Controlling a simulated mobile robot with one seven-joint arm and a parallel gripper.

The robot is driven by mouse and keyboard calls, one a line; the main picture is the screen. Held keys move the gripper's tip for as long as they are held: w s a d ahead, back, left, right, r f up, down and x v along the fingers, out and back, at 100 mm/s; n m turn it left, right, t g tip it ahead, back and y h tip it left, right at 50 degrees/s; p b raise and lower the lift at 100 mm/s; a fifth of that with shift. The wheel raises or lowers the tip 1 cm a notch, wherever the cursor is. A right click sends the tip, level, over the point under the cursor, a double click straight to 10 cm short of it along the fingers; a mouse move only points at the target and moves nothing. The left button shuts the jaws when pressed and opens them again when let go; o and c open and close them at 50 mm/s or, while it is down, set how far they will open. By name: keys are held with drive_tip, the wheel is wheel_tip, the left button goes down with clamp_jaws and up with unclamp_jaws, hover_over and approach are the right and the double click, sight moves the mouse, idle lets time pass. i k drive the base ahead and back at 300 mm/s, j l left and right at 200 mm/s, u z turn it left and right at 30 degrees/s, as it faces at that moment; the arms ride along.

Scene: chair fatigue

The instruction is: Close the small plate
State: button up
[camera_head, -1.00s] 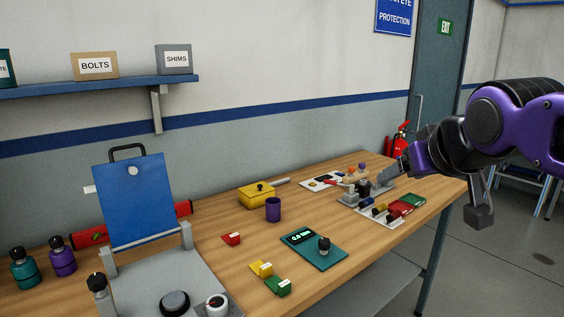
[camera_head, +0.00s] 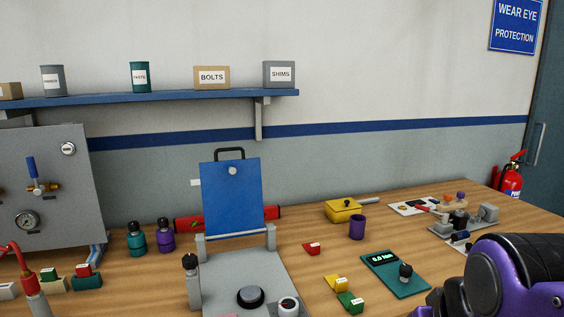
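A blue plate (camera_head: 231,197) with a black handle on its top edge stands raised, nearly upright, at the back of a grey base (camera_head: 264,268). A smaller grey part (camera_head: 488,213) stands on a grey fixture at the far right of the bench; I cannot tell whether it is a plate. My purple and black arm fills the lower right corner and hides part of the bench there. My gripper is outside the picture, so its fingers cannot be seen.
On the grey base are a black round button (camera_head: 250,296) and a small dial (camera_head: 288,305). Teal and purple bottles (camera_head: 137,239) stand left of it. A teal panel (camera_head: 395,275) with a display lies right, near yellow and green blocks. A grey gauge panel (camera_head: 60,185) stands at left.

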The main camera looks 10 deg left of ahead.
sight(231, 190)
drive_tip(key=u, duration=0.9)
